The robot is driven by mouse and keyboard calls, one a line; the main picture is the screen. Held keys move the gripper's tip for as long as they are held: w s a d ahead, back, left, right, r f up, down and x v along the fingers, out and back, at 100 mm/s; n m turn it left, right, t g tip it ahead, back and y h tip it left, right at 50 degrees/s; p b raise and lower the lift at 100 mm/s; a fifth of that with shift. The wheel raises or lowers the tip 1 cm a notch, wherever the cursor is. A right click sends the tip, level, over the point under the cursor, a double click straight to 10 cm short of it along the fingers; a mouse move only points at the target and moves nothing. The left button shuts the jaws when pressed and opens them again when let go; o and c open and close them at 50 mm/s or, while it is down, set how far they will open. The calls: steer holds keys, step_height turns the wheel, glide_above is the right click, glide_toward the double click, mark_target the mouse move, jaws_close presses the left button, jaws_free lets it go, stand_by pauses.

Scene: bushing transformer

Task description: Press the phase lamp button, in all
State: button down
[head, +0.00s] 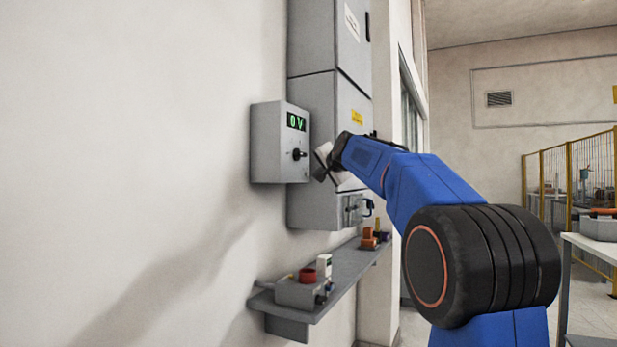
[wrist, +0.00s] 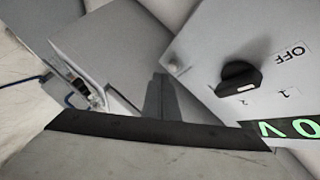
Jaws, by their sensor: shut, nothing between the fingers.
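A grey control box (head: 272,145) is fixed to the wall, with a green "0 V" display (head: 296,121) and a black rotary knob (head: 299,154) on its front. In the wrist view the box face appears upside down, with the knob (wrist: 239,78) by an "OFF" label. A small round pale button-like part (wrist: 176,66) sits near the box corner; I cannot tell whether it is lit. My gripper (head: 322,163) is beside the box front, mostly hidden by its own wrist. Its shut fingers (wrist: 160,98) show in the wrist view, apart from the round part and empty.
A tall grey cabinet (head: 325,100) stands behind the box. Below, a wall shelf (head: 340,282) carries a small grey unit with a red button (head: 307,275) and several orange parts. A yellow-framed fence (head: 570,175) and a pale table (head: 590,248) are at the right.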

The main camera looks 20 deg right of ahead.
steer(key=shift+w+a, duration=0.1)
steer(key=shift+w+a, duration=0.15)
steer(key=shift+w, duration=0.1)
steer(key=shift+w+a, duration=0.25)
steer(key=shift+w, duration=0.05)
stand_by(1.1)
steer(key=shift+s+d, duration=0.1)
stand_by(0.3)
steer(key=shift+s+d, duration=0.4)
steer(key=shift+s, duration=0.15)
steer(key=shift+s+d, duration=0.8)
steer(key=shift+s, duration=0.2)
steer(key=shift+s+d, duration=0.75)
steer(key=shift+s, duration=0.25)
